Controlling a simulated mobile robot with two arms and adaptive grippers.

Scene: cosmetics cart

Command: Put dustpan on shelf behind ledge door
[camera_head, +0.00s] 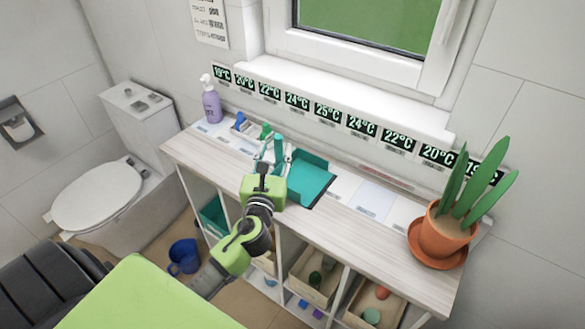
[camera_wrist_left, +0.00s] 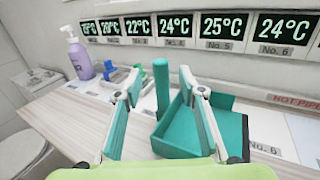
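The teal dustpan (camera_head: 312,180) lies on the pale wood counter, with its pan to the right of my left gripper. In the left wrist view the dustpan (camera_wrist_left: 188,132) is close, its round handle (camera_wrist_left: 162,88) standing upright. My left gripper (camera_head: 273,150) is over the counter from the front. In the left wrist view its two fingers (camera_wrist_left: 161,76) are spread, with the handle showing in the gap. I cannot tell whether either finger touches it. The right gripper is not in view. I cannot make out a door in these frames.
A purple pump bottle (camera_head: 211,100) and small blue and green items stand at the counter's left. A potted plant (camera_head: 447,232) stands at the right end. Open compartments below hold bins (camera_head: 316,276). Temperature signs line the wall. A blue mug (camera_head: 184,257) is on the floor.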

